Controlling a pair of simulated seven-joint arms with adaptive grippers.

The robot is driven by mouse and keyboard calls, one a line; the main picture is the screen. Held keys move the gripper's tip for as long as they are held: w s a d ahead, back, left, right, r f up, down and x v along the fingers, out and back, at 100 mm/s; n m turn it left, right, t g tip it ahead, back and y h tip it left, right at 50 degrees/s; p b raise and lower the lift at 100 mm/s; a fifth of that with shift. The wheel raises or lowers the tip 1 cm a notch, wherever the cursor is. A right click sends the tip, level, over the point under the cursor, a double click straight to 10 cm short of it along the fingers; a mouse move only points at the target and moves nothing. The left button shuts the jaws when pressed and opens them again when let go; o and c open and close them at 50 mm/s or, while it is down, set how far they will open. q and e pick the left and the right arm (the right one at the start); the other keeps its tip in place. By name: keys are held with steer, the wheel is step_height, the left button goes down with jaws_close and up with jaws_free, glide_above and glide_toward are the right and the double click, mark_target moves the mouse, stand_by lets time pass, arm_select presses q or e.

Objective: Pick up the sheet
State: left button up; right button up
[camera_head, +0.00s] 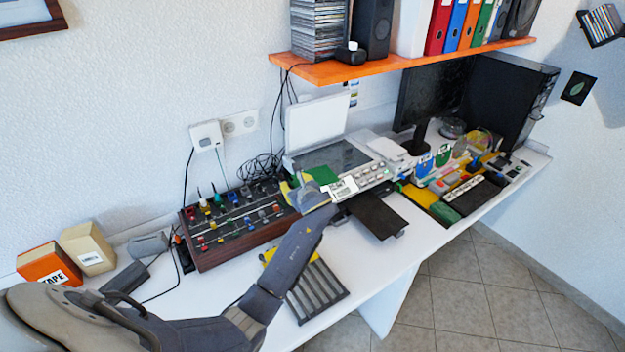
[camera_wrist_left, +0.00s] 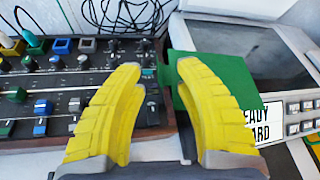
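A green sheet (camera_head: 320,175) lies near the front left of a grey device with a screen. It also shows in the left wrist view (camera_wrist_left: 222,82), partly covered by the right-hand yellow finger. My left gripper (camera_head: 298,182) is at the sheet's left side in the head view. In the left wrist view the left gripper (camera_wrist_left: 160,68) has its yellow fingers apart, with the sheet's left edge visible in the gap. I cannot tell whether a finger touches the sheet. My right gripper is not in view.
A mixer panel with knobs (camera_head: 235,220) stands left of the gripper. The grey screen device (camera_head: 372,172) stands to the right, with a white label (camera_wrist_left: 262,122) near the sheet. A dark flat tray (camera_head: 378,215) and a grooved grey rack (camera_head: 318,290) lie toward the front edge.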

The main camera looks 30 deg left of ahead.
arm_select(q)
steer(key=shift+x, duration=1.3)
jaws_close()
